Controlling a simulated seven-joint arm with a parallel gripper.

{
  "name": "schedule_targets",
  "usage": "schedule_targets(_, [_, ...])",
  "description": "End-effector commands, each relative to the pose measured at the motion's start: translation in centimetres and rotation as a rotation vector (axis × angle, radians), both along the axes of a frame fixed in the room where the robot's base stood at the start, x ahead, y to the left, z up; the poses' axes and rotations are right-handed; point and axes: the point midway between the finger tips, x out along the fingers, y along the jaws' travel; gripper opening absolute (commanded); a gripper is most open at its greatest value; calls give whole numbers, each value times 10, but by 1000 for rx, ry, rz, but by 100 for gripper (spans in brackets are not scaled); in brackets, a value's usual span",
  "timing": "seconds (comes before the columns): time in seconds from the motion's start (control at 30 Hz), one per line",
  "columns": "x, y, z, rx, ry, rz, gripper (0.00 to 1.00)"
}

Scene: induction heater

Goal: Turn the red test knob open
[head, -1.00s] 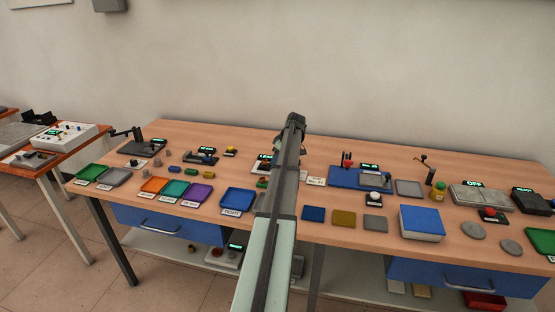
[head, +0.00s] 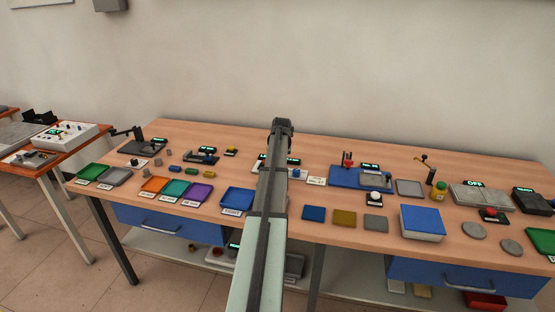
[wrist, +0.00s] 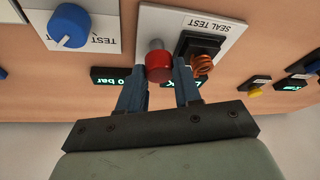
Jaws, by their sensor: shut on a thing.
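The red test knob (wrist: 158,67) is a round red cap on a grey stem, standing on a white plate labelled SEAL TEST (wrist: 208,24) in the wrist view. My gripper (wrist: 160,74) has one blue-grey finger on each side of the knob and is shut on it. A black block with a copper coil (wrist: 201,64) sits on the same plate, close beside the right finger. In the head view my own arm covers the gripper and the red knob.
A blue knob (wrist: 69,25) on a white TEST plate stands to the left; it also shows in the head view (head: 295,173). A small display reading 0 bar (wrist: 108,79) lies near the left finger. A yellow button (wrist: 256,91) is to the right.

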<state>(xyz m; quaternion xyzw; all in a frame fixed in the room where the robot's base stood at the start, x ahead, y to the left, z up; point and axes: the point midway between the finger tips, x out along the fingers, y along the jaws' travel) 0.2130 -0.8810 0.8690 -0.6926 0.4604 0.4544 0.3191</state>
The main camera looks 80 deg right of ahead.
Motion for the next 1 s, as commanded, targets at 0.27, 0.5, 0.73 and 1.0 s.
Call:
schedule_targets(0.27, [2,1,0,2,-1,-160,3])
schedule_targets(0.5, [1,1,0,2,-1,-226,3])
schedule_targets(0.73, [1,1,0,2,-1,-243,3])
schedule_targets(1.0, [1,1,0,2,-1,-243,3])
